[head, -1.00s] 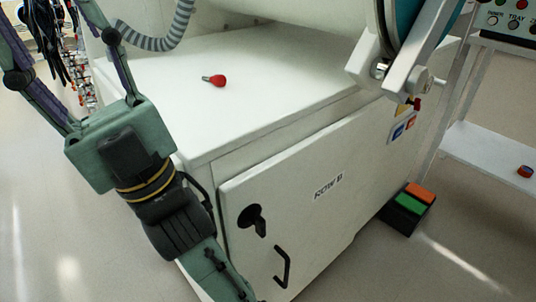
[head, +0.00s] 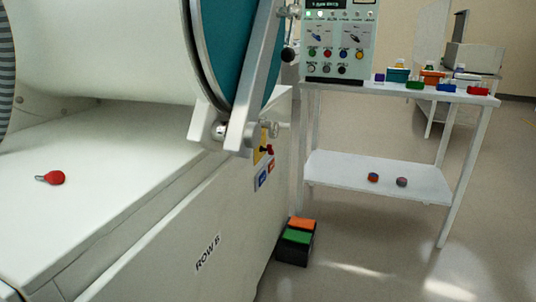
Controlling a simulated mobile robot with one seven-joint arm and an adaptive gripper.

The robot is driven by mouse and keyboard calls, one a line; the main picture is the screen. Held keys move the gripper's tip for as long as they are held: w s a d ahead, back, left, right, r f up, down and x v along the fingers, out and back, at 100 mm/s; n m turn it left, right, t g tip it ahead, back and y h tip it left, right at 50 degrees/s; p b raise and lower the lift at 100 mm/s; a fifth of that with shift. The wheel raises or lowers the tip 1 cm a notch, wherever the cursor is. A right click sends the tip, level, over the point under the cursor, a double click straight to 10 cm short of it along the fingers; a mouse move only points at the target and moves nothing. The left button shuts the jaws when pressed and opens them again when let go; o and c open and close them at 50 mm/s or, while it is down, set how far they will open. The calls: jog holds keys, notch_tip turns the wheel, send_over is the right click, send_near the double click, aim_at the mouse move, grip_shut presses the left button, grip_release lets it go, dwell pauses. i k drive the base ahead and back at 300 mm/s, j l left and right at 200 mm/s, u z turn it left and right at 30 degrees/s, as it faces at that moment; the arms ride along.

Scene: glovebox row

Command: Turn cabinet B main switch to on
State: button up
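The white cabinet (head: 150,262) marked ROW B (head: 207,253) fills the lower left of the head view. On its side, below the metal door bracket, a small red handle (head: 268,149) shows against a yellow plate, partly hidden and seen at a steep angle. I cannot read its position or tell whether it is the main switch. A blue label (head: 262,179) and a red label (head: 272,166) sit below it. My gripper is not in view.
A red bulb-shaped item (head: 53,177) lies on the cabinet top. A pedal box (head: 296,243) with orange and green tops stands on the floor. A white shelf table (head: 380,181) at right carries a control panel (head: 338,45) and several coloured containers. The floor at lower right is clear.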

aim_at(270, 149)
jog(key=i+l, duration=0.1)
jog(key=l, duration=0.25)
jog(key=i+l, duration=0.1)
jog(key=l, duration=0.25)
jog(key=i+l, duration=0.15)
jog(key=l, duration=0.25)
jog(key=i+l, duration=0.1)
jog(key=l, duration=0.25)
jog(key=i+l, duration=0.1)
jog(key=l, duration=0.25)
jog(key=i+l, duration=0.1)
jog(key=l, duration=0.25)
jog(key=i+j, duration=0.15)
jog(key=j, duration=0.2)
jog(key=i+j, duration=0.15)
jog(key=j, duration=0.2)
jog(key=i+j, duration=0.2)
jog(key=j, duration=0.15)
